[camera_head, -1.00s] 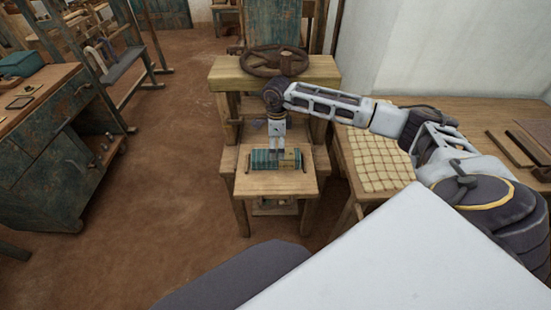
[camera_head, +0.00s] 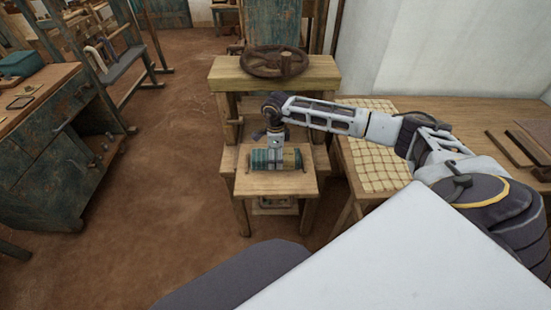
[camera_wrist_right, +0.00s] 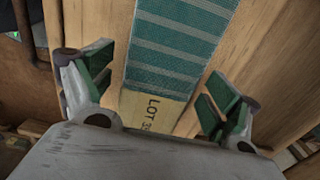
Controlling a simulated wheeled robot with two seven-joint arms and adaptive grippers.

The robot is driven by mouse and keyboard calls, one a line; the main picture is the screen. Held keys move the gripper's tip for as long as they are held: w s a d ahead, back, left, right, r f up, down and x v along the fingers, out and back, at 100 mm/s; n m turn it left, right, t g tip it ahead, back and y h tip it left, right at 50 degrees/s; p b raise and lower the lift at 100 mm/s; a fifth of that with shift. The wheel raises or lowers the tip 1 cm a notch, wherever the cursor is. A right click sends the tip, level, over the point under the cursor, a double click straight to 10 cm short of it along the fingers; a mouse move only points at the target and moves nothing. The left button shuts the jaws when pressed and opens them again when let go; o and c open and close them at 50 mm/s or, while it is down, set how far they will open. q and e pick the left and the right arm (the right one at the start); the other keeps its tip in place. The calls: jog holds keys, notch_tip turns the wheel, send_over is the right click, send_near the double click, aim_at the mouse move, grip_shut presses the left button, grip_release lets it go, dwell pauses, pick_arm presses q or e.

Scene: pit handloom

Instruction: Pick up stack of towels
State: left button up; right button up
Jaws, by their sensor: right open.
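A green striped stack of towels (camera_head: 258,160) lies on the small wooden shelf (camera_head: 262,188) at the front of the press stand. In the right wrist view the stack (camera_wrist_right: 176,45) shows its pale stripes and a tan label with dark "LOT" lettering. My right gripper (camera_head: 277,160) is pointing down over the stack and hides part of it in the head view. In the right wrist view its green-padded fingers (camera_wrist_right: 160,92) are spread apart, one on each side of the stack. I see no firm contact with the towels. My left gripper is not in view.
A wooden press with a round handwheel (camera_head: 273,61) stands just behind the shelf. A side table with a checked cloth (camera_head: 372,160) is close on the right. A worn green workbench (camera_head: 60,130) stands left, with open earthen floor (camera_head: 170,190) between.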

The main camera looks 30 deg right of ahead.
aim_at(276, 154)
jog(key=c, duration=1.2)
jog(key=shift+r, duration=0.15)
jog(key=shift+r, duration=4.9)
